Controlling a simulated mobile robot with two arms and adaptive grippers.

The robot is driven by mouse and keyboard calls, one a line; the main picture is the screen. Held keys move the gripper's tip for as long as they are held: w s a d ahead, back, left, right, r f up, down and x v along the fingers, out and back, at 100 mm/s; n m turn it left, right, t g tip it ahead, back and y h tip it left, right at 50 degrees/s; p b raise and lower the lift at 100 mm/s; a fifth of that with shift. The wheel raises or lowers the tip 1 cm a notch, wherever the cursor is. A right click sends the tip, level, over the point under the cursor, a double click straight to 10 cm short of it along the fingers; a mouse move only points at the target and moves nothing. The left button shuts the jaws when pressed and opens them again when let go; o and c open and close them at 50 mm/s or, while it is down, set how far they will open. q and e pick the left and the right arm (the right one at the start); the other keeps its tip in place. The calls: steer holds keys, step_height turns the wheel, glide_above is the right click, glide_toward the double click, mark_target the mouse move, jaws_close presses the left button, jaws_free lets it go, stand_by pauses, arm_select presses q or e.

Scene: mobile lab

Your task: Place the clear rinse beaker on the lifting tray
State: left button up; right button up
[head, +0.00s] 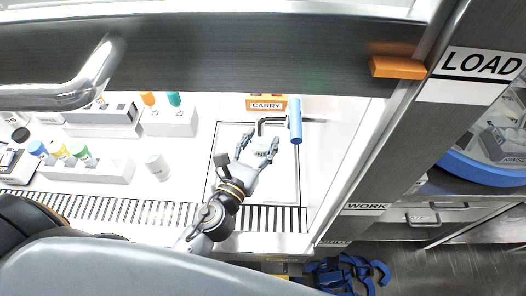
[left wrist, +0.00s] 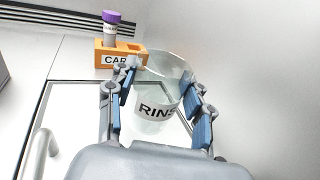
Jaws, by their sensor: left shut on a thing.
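My left gripper (head: 262,150) is shut on the clear rinse beaker (head: 265,146), near the back of the hood. In the left wrist view the beaker (left wrist: 155,112) stands roughly upright between the blue-padded fingers (left wrist: 158,108), its "RINS" lettering facing me. A white dark-outlined panel (head: 222,178), which looks like the lifting tray, lies below the gripper; it also shows behind the beaker in the left wrist view (left wrist: 84,100). Whether the beaker's base touches it, I cannot tell. My right gripper is not in view.
An orange CARRY rack (head: 267,103) with a purple-capped tube (left wrist: 111,28) stands behind the beaker. A blue cylinder (head: 295,121) on a grey bent bar is close at its right. White racks (head: 92,168) and a white cup (head: 158,167) stand left. A metal sash bar (head: 200,62) crosses above.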

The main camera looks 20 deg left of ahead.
mark_target(258, 158)
arm_select(q)
steer(key=shift+w+f, duration=0.35)
steer(key=shift+f, duration=0.15)
steer(key=f+b, duration=0.4)
steer(key=shift+w+d, duration=0.1)
steer(key=shift+w, duration=0.2)
steer(key=shift+r, duration=0.25)
steer(key=shift+f, duration=0.1)
steer(key=shift+f, duration=0.15)
steer(key=o, duration=1.2)
